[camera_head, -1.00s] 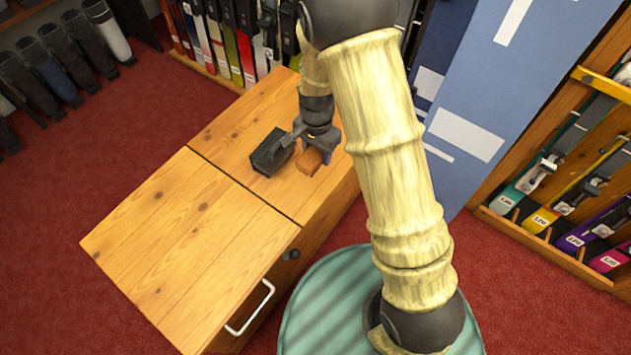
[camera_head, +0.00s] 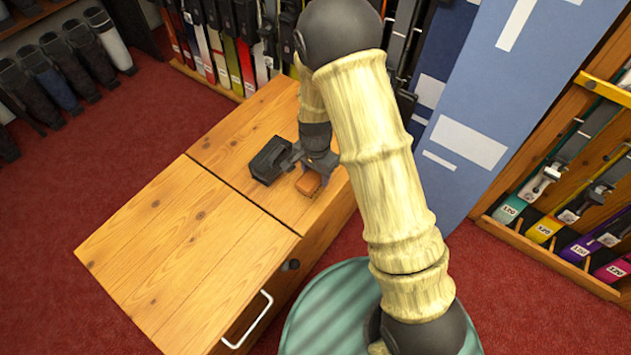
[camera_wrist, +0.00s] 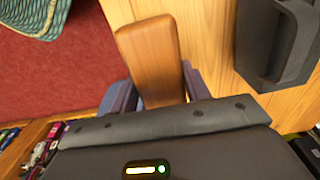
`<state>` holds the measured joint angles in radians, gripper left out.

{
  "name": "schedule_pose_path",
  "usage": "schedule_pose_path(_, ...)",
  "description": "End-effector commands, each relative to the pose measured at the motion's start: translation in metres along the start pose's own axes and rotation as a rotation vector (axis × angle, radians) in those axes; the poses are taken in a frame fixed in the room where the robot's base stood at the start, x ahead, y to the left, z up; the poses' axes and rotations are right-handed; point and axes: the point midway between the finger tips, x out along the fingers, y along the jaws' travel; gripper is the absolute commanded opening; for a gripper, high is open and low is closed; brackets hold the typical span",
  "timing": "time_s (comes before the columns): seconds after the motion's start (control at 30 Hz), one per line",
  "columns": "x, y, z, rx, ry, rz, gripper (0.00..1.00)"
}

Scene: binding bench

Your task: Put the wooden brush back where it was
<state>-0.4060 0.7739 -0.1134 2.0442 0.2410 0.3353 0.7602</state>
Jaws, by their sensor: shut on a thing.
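The wooden brush (camera_wrist: 152,62) is a brown, rounded wooden block between the two fingers of my gripper (camera_wrist: 155,95) in the wrist view. In the head view the brush (camera_head: 308,183) shows as a small orange-brown block at the tip of my gripper (camera_head: 318,172). My gripper is shut on it, over the right part of the wooden bench top near its edge. I cannot tell whether the brush touches the bench. Its underside is hidden.
A black box-like holder (camera_head: 269,160) stands on the bench just left of the brush; it also shows in the wrist view (camera_wrist: 277,45). The left part of the bench top (camera_head: 180,255) is clear. Racks of skis and boots stand around on the red carpet.

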Motion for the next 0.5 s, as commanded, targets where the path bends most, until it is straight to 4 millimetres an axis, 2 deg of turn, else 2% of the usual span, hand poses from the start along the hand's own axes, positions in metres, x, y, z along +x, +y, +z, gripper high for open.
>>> schedule_pose_path(0.17,0.004,0.000,0.000,0.000,-0.001,0.001,0.26)
schedule_pose_path(0.4,0.036,0.000,0.001,-0.001,-0.002,0.002,0.26)
schedule_pose_path(0.5,0.038,0.000,0.000,-0.001,0.000,0.000,0.26)
